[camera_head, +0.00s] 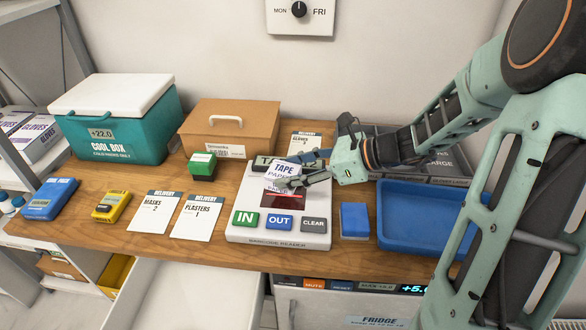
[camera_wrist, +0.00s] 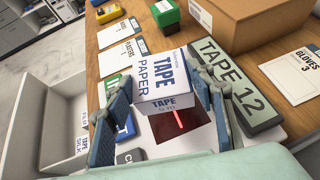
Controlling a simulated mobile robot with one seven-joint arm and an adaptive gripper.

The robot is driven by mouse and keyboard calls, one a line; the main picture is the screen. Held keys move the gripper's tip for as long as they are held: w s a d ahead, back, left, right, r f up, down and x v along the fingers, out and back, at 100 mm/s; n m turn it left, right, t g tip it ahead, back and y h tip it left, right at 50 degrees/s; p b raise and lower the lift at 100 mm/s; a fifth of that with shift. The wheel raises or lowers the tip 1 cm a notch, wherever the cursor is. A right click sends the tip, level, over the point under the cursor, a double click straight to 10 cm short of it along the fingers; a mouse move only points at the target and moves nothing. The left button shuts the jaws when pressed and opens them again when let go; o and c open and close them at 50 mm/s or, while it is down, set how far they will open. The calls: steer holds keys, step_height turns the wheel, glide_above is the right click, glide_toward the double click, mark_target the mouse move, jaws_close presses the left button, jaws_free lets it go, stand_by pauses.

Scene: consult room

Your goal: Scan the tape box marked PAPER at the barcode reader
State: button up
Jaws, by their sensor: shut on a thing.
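The white and purple-blue tape box marked PAPER (camera_head: 281,174) is held over the barcode reader; its TAPE PAPER print also shows in the wrist view (camera_wrist: 160,80). My gripper (camera_head: 294,170) is shut on it, a finger on each side. The white barcode reader (camera_head: 310,241) lies on the desk with IN, OUT and CLEAR buttons in front. Its dark window (camera_wrist: 190,133) shows a red line just below the box. I cannot tell the exact gap. The reader's display (camera_wrist: 235,88) reads TAPE 12 and is partly hidden in the head view.
A green box (camera_head: 202,166), cardboard box (camera_head: 230,122) and teal cool box (camera_head: 120,135) stand left and behind. A blue block (camera_head: 354,220) and blue tray (camera_head: 420,240) are right. Delivery cards lie left.

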steer(key=shift+r+p, duration=4.3)
steer(key=shift+r, duration=0.3)
steer(key=shift+f, duration=0.1)
